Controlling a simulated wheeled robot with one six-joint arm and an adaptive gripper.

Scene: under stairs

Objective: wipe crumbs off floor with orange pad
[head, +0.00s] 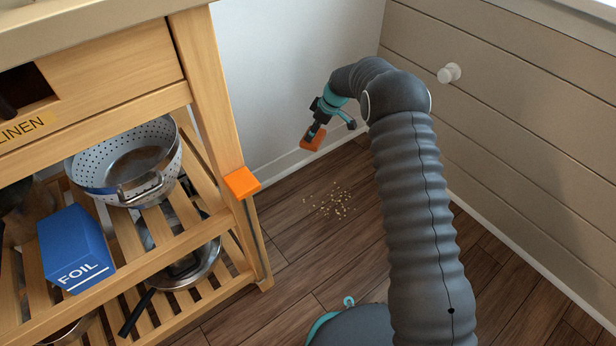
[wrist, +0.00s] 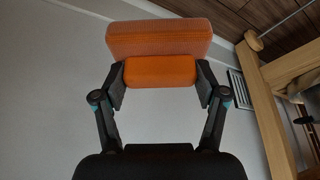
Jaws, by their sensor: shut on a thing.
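My gripper (head: 318,126) is shut on an orange pad (head: 313,138). It holds the pad in the air near the back wall, above and behind the crumbs. In the wrist view both fingers of my gripper (wrist: 160,84) press the sides of the pad's narrower part, and its wider part (wrist: 158,38) sticks out beyond the fingertips. The crumbs (head: 336,202) lie scattered in a small patch on the dark wooden floor (head: 300,235). The crumbs do not show in the wrist view.
A wooden cart (head: 203,90) stands at the left, with an orange block (head: 241,182) on its corner, a colander (head: 150,190) and a blue foil box (head: 75,247). A panelled wall (head: 510,120) with a white knob (head: 449,73) bounds the right. Floor around the crumbs is clear.

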